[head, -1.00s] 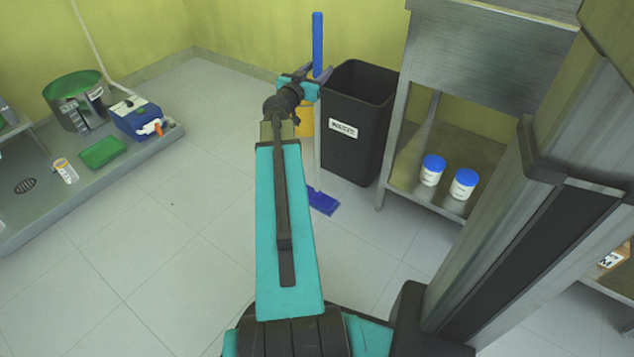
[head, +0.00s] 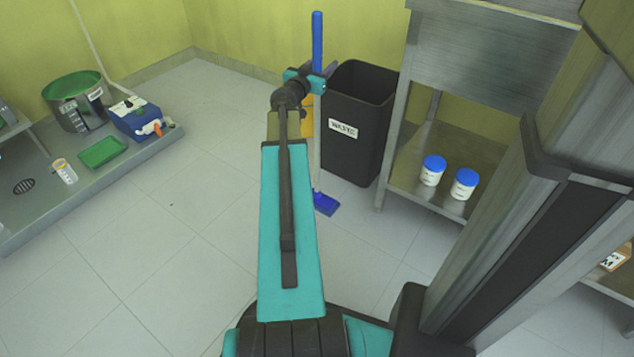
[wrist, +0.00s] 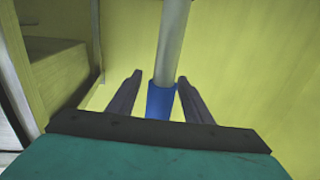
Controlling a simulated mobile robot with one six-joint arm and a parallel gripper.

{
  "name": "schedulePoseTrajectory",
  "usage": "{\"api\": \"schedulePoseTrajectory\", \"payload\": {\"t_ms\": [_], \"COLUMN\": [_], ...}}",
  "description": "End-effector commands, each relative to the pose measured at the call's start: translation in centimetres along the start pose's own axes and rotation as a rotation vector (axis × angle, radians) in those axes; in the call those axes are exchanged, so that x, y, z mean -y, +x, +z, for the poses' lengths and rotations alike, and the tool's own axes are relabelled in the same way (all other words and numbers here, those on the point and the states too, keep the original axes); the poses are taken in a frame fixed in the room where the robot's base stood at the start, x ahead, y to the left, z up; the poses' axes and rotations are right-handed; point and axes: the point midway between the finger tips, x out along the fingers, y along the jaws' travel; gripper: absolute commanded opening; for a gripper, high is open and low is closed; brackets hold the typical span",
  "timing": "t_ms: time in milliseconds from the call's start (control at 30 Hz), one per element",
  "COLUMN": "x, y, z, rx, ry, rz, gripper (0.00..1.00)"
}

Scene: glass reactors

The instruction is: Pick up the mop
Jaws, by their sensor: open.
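The mop stands upright beside the waste bin, with a blue grip (head: 317,40) at the top, a thin pale pole and a blue head (head: 325,203) on the floor. My gripper (head: 322,76) is at the upper part of the mop, near the lower end of the blue grip. In the wrist view, my gripper (wrist: 159,80) is open, with one finger on each side of the mop's pale pole (wrist: 172,45) and blue grip (wrist: 160,101). Gaps show between the fingers and the handle. My arm hides part of the area behind the pole.
A black waste bin (head: 352,140) stands right behind the mop. A yellow object (head: 307,122) is partly hidden behind my arm. A steel table (head: 480,60) with two white, blue-lidded jars on its shelf is at right.

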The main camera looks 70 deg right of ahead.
Motion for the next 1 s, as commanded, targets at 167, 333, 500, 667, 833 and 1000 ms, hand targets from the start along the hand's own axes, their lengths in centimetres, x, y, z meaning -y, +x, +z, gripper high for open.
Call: {"api": "schedulePoseTrajectory", "payload": {"t_ms": [167, 333, 500, 667, 833, 1000], "x": [0.0, 0.0, 0.0, 0.0, 0.0, 0.1], "y": [0.0, 0.0, 0.0, 0.0, 0.0, 0.0], "z": [0.0, 0.0, -0.1, -0.4, -1.6, -3.8], "rx": [0.000, 0.000, -0.002, -0.002, -0.002, -0.003], "ry": [0.000, 0.000, -0.001, -0.001, 0.000, 0.001], "rz": [0.000, 0.000, 0.000, 0.000, 0.000, 0.000], "gripper": [0.27, 0.01, 0.01, 0.01, 0.01, 0.01]}}
